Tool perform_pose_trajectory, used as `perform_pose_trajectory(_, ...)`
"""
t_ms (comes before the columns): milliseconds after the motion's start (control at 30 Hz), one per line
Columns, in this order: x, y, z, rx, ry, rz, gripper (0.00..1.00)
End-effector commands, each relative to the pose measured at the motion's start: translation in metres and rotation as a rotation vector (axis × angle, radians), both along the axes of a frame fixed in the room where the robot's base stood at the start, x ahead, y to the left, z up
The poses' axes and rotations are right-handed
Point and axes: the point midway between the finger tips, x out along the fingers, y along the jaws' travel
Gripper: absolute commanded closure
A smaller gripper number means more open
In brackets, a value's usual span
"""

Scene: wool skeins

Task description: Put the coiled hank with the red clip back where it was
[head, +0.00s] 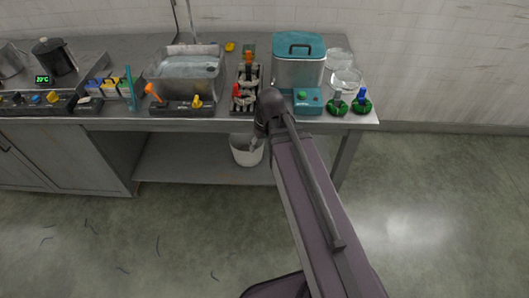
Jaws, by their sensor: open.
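A red clip (236,90) shows at the front of a narrow dark rack (257,106), left of the teal-lidded pot. A pale coiled hank (243,102) seems to lie with it, partly hidden, small in the head view. More pale hanks with an orange clip (249,58) and a dark clip stand behind it in the same rack. My gripper (253,146) is open, at the end of my arm, pointing down in front of the bench edge, over or beside a white bucket. Its fingers are small, and I see nothing held in them.
A teal-lidded pot (298,72) stands right of the rack. Two green coils with grey-green and blue clips (361,95) lie at the bench's right end, near glass bowls (346,80). A water basin (185,86) stands left. The white bucket (240,157) stands below.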

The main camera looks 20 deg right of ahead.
Motion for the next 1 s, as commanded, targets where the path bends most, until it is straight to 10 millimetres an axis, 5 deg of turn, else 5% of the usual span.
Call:
perform_pose_trajectory(233, -0.03, -0.004, -0.002, -0.144, 0.018, -0.153, 0.34)
perform_pose_trajectory(667, -0.031, -0.005, -0.002, -0.161, 0.018, -0.173, 0.34)
perform_pose_trajectory(1000, -0.031, -0.005, 0.031, -0.16, 0.018, -0.172, 0.34)
